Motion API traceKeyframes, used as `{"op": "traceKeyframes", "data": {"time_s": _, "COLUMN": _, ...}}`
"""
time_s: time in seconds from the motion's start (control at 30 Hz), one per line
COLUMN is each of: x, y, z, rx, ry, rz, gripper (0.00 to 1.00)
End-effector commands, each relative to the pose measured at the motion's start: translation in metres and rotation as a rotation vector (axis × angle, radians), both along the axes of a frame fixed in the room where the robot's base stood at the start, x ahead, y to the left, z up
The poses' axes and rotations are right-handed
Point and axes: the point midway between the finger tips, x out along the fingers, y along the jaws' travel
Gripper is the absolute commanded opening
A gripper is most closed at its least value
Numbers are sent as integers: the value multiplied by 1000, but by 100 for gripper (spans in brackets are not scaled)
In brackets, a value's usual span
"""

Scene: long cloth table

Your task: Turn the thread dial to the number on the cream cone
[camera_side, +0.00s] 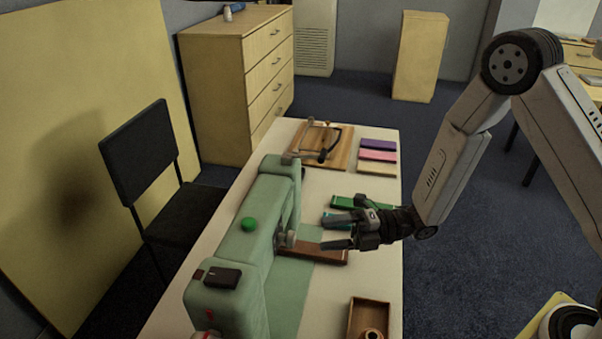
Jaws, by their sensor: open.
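A large pale green machine (236,258) lies along the left side of the table, with a green knob (249,225) on top. A grey round knob (287,240) sticks out of its right side; I cannot tell whether it is the thread dial, and no numbers are readable. My gripper (338,231) is open and empty, reaching in from the right. Its fingers point left at the grey knob, with a gap between. A tan, cone-like thing (372,334) stands in a wooden tray (368,315) at the bottom edge, partly cut off. I cannot tell whether it is the cream cone.
Green pieces (349,202) and a brown wooden strip (325,256) lie near my gripper. A wooden board (323,146) with a dark frame-like tool lies at the far end, beside purple, pink and cream blocks (378,156). A black chair (150,160) stands left of the table.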

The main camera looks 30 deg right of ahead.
Motion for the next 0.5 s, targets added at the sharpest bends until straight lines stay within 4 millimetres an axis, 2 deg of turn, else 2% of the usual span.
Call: {"op": "traceKeyframes", "data": {"time_s": 0.5, "x": 21, "y": 52, "z": 0, "rx": -1, "ry": 1, "rz": 2, "gripper": 81}}
